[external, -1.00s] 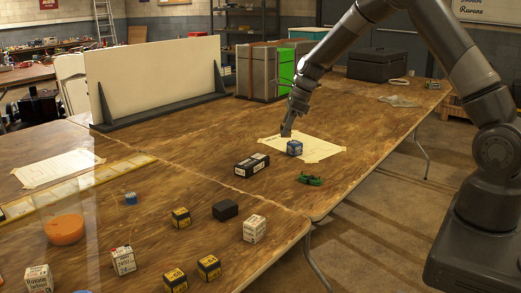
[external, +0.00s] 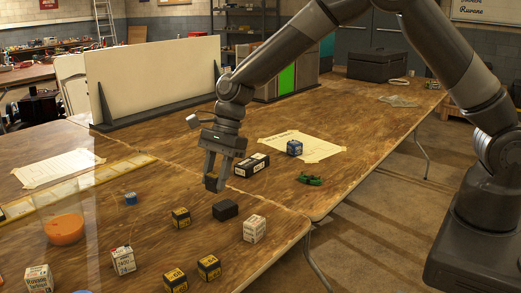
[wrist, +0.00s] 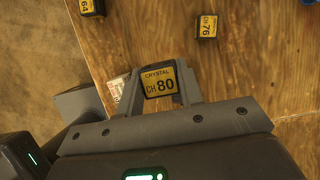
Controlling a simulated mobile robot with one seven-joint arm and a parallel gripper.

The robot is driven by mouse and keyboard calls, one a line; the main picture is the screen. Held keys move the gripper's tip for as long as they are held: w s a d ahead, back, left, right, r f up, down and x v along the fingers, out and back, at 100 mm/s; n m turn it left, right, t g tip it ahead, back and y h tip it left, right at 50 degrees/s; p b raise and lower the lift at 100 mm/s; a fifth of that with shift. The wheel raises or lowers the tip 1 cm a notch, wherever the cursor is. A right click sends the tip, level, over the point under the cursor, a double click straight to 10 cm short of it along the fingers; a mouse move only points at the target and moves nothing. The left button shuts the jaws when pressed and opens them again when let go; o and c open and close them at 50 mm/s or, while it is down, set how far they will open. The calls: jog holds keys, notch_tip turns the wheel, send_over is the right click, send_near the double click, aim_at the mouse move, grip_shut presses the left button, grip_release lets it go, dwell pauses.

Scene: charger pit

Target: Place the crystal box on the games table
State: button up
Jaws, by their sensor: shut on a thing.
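My gripper (external: 212,180) is shut on the crystal box (wrist: 159,82), above the wooden table (external: 210,190) near the seam between the tabletops. The box is black with a yellow label reading "CRYSTAL CH 80" in the wrist view, and sits between the two fingers. In the external view it shows only as a dark shape at the fingertips. I cannot tell from the frames which tabletop is the games table.
A long black-and-white box (external: 252,165), blue box (external: 294,148) and paper sheet (external: 318,150) lie right. A white panel (external: 150,75) stands behind.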

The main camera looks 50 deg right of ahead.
send_over(183, 253)
jog(key=d, duration=0.1)
jog(key=f, duration=0.6)
jog(key=shift+d+f, duration=0.2)
jog(key=shift+f, duration=2.15)
jog(key=shift+f, duration=0.15)
jog(key=o, duration=1)
jog(key=v, duration=1.2)
